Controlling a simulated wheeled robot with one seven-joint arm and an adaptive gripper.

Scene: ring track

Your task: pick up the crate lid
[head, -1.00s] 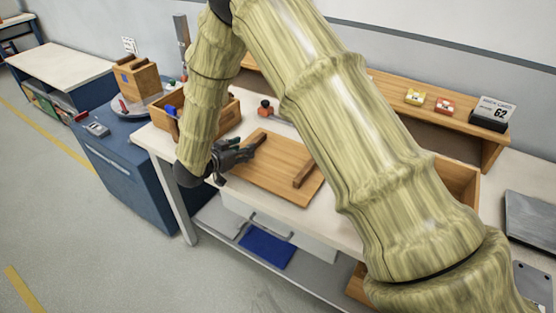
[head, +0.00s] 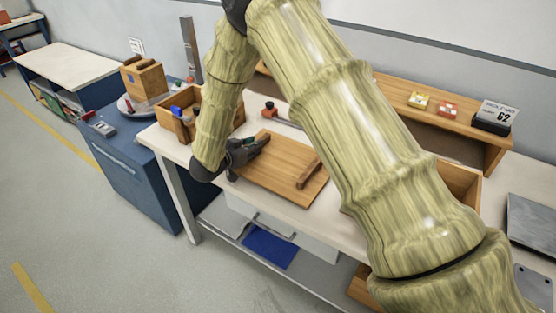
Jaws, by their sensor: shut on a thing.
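The crate lid (head: 278,172) is a flat wooden board with a raised batten (head: 309,172) near its right end. It lies on, or very close above, the white workbench top; I cannot tell if there is a gap. My dark gripper (head: 250,149) is at the lid's left end, shut on the lid, apparently at the batten there. The fingers cover most of that batten, so the exact contact is hidden.
A wooden box (head: 181,119) with a blue item stands left of my gripper. A small red-topped object (head: 269,109) is behind the lid. A wooden shelf (head: 445,117) runs along the back. An open wooden crate (head: 461,181) is right, partly behind my arm.

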